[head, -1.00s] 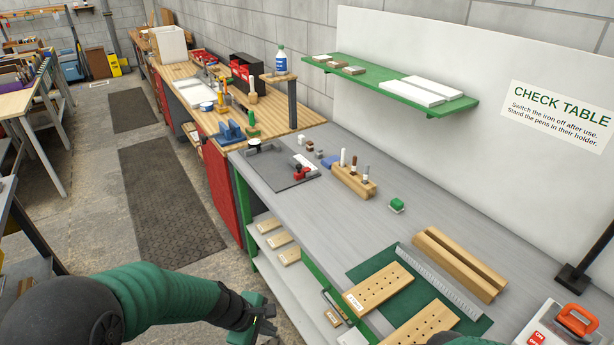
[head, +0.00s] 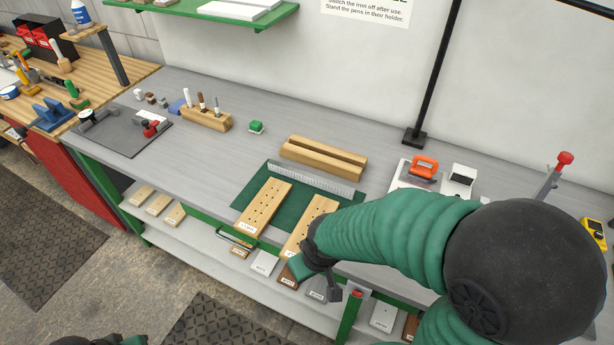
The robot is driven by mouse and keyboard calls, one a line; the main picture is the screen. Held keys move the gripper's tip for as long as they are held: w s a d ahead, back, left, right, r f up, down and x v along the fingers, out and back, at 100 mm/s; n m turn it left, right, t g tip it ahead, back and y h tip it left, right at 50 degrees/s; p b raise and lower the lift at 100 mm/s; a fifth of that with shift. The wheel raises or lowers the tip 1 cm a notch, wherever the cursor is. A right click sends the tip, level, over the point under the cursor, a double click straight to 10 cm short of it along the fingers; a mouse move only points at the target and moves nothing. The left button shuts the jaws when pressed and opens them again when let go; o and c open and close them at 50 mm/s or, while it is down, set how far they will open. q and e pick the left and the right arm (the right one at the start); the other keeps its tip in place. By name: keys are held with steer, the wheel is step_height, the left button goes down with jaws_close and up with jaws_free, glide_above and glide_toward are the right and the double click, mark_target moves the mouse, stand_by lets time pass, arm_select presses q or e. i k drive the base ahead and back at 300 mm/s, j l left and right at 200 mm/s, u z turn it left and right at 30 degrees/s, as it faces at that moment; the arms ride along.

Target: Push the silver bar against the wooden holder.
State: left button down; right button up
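The silver bar (head: 312,179) is a long ridged strip lying along the back edge of the green mat (head: 262,178). The wooden holder (head: 325,157) is a long pale block with a groove along its length. It lies just behind the bar and roughly parallel; I cannot tell whether they touch. My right gripper (head: 311,272) is low near the table's front edge, in front of the right drilled board and away from the bar. Its finger opening is unclear. Only a bit of my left arm shows at the bottom left; its gripper is out of view.
Two drilled wooden boards (head: 263,207) (head: 309,225) lie on the mat. A pen block (head: 206,118) and a green cube (head: 256,127) stand to the left. Grey tabletop is clear left of the mat.

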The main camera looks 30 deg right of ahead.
mark_target(309, 178)
steer(key=i+j+z, duration=0.1)
steer(key=i, duration=0.3)
steer(key=i+j, duration=0.1)
steer(key=i, duration=0.35)
steer(key=z, duration=0.05)
